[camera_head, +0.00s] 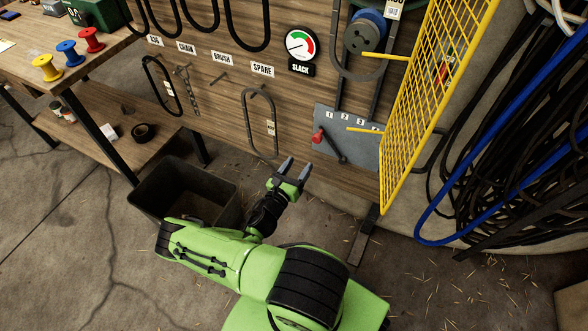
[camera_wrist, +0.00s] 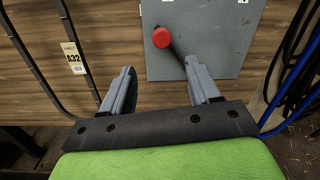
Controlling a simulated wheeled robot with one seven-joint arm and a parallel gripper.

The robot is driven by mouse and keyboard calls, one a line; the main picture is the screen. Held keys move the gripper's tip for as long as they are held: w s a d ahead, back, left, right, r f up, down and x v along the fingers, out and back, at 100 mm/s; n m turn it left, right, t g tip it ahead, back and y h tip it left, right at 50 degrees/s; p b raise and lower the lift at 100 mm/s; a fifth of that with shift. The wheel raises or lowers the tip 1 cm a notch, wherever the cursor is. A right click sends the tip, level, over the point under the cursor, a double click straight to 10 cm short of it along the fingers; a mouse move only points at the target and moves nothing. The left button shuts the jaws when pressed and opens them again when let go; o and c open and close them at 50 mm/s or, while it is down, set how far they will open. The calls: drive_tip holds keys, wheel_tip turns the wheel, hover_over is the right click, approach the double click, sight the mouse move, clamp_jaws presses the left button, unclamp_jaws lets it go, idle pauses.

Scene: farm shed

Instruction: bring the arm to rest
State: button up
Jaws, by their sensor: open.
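My gripper (camera_head: 294,170) is open with nothing between its fingers. In the head view it is held out in front of the wooden panel, below and left of the grey plate. The wrist view also shows the two grey fingers (camera_wrist: 160,88) spread apart, with the panel behind them. My green arm is bent, and its upper links fill the bottom middle of the head view. A lever with a red knob (camera_head: 318,135) is on the grey plate (camera_head: 362,147), which is numbered along its top. The red knob (camera_wrist: 162,37) stands above the fingers in the wrist view, apart from them.
A yellow mesh guard (camera_head: 436,90) stands right of the plate. Black and blue hoses (camera_head: 520,140) hang at the far right. A dark bin (camera_head: 184,190) is on the floor left of my arm. A black loop tagged A32 (camera_wrist: 76,62) hangs on the panel.

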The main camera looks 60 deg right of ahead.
drive_tip(key=shift+s+a, duration=0.15)
drive_tip(key=shift+a, duration=1.15)
